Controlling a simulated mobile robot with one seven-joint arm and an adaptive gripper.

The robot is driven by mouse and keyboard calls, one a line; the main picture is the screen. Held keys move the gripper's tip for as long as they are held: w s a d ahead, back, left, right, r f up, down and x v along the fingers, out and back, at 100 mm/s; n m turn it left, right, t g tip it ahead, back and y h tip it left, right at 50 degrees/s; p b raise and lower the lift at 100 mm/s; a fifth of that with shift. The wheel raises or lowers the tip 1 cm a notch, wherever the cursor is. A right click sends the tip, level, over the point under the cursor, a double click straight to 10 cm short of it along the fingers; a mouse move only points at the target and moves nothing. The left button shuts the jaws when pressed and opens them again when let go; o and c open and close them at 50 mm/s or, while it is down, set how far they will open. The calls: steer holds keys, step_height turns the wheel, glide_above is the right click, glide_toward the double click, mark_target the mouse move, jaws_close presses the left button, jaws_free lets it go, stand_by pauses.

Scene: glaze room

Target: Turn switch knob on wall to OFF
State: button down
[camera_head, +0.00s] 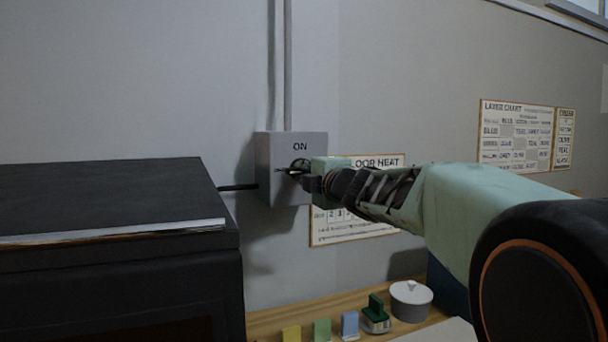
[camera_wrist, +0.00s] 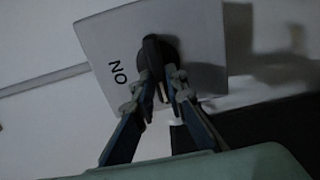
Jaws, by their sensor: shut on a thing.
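The switch box (camera_head: 278,185) is a grey box on the wall, marked ON at its top. The box (camera_wrist: 207,35) also fills the upper middle of the wrist view, with ON turned sideways at its left. A dark round knob (camera_wrist: 158,50) sits on its face; in the head view the knob (camera_head: 299,165) is partly hidden by my gripper (camera_head: 292,171). My gripper (camera_wrist: 162,90) has its two fingers on either side of the knob's grip, shut on it. Any OFF marking is hidden or out of view.
A large black cabinet (camera_head: 105,200) stands close at the left. A grey conduit (camera_head: 287,65) runs up from the box. A floor heat chart (camera_head: 350,228) hangs behind my arm. Below, a wooden shelf (camera_head: 265,325) holds coloured tiles, a green-handled object (camera_head: 376,312) and a white lidded pot (camera_head: 411,300).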

steer(key=c, duration=1.9)
jaws_free()
steer(key=shift+c, duration=0.2)
steer(key=v, duration=0.7)
steer(key=shift+s, duration=0.25)
steer(key=shift+d, duration=0.15)
